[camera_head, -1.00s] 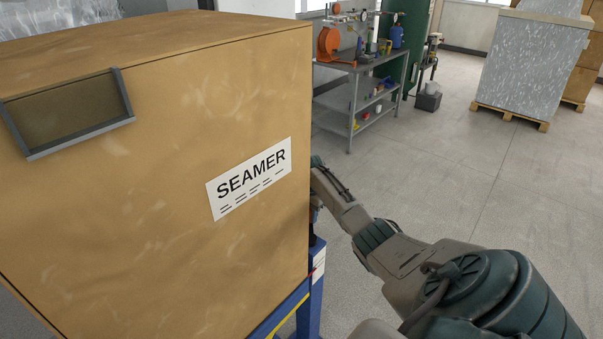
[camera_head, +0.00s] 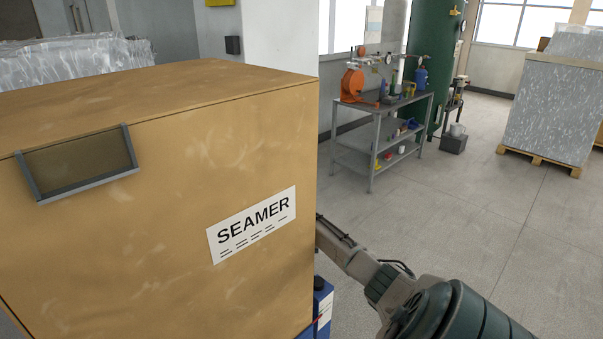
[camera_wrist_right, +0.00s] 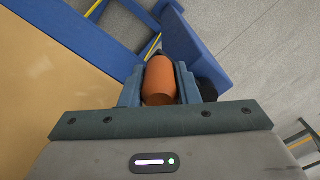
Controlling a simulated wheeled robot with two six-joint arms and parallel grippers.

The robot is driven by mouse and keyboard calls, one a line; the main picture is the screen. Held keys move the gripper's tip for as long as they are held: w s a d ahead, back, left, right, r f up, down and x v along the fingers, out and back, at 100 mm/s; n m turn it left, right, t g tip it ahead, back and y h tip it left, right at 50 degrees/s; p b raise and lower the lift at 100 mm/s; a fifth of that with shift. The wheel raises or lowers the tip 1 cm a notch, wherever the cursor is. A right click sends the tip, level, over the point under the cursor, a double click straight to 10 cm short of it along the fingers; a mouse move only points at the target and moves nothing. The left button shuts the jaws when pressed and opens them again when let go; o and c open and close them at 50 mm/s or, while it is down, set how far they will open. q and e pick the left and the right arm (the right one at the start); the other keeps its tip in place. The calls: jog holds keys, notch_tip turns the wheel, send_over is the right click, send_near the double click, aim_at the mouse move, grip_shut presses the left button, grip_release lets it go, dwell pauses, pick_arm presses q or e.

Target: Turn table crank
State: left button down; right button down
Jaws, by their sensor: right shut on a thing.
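A large tan cabinet labelled SEAMER (camera_head: 160,250) fills the left of the head view. My right arm reaches past its right side, and the cabinet hides the gripper there. In the right wrist view my right gripper (camera_wrist_right: 160,88) is shut on an orange cylindrical handle (camera_wrist_right: 160,80), which sits between its two fingers. I take this handle to be the crank's grip; the rest of the crank is hidden. A blue frame (camera_wrist_right: 195,45) lies just beyond the handle. My left gripper is not in view.
A grey workbench (camera_head: 372,150) with an orange device and small tools stands beyond the cabinet. A wrapped pallet load (camera_head: 550,110) stands at the far right. The floor (camera_head: 480,210) between them is clear.

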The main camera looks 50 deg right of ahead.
jog(key=shift+a+n, duration=0.3)
jog(key=shift+n, duration=0.1)
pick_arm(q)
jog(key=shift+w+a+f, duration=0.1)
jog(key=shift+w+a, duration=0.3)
pick_arm(e)
jog(key=shift+a, duration=0.15)
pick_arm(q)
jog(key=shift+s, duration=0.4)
pick_arm(e)
jog(key=shift+n, duration=0.3)
jog(key=c, duration=1.1)
grip_release()
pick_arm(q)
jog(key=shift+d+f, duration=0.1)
